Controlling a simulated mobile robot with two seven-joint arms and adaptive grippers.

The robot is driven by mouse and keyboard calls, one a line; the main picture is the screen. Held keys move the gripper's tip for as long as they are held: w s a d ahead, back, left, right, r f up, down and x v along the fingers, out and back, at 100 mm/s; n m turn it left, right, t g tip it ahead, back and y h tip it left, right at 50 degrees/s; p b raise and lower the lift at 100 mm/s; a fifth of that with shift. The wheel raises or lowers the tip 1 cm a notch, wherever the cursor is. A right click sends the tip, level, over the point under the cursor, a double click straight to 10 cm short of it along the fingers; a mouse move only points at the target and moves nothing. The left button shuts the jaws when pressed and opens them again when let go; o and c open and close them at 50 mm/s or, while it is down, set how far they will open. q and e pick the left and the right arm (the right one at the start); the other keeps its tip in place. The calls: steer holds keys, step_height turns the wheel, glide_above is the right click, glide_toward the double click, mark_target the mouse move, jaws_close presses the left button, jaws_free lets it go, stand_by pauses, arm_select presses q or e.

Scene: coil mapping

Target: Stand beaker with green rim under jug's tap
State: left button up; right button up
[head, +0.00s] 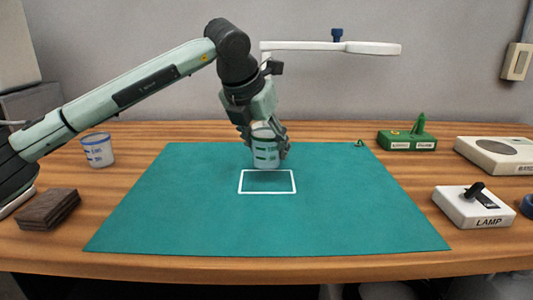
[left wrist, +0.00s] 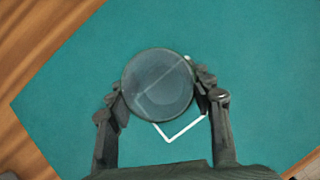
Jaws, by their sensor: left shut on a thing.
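My left gripper (head: 267,142) is shut on a clear beaker (head: 265,154), holding it upright at the far middle of the green mat, just behind a white outlined rectangle (head: 267,191). In the left wrist view, the fingers of my left gripper (left wrist: 163,97) stand on both sides of the beaker (left wrist: 158,85), seen from above; it looks empty. Its rim looks dark greenish, but the colour is hard to tell. I cannot tell whether its base touches the mat. A second beaker (head: 98,151) with a blue rim stands at the left. I see no jug or tap. My right gripper is not in view.
A white arm with a blue knob (head: 337,47) extends behind my gripper. A green device (head: 406,139), a white plate device (head: 497,154) and a lamp switch box (head: 474,208) stand at the right. Dark brown blocks (head: 48,208) lie at the left. The mat (head: 180,215) is otherwise mostly clear.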

arm_select(q)
steer(key=shift+f, duration=1.2)
steer(key=shift+f, duration=0.1)
steer(key=o, duration=1.1)
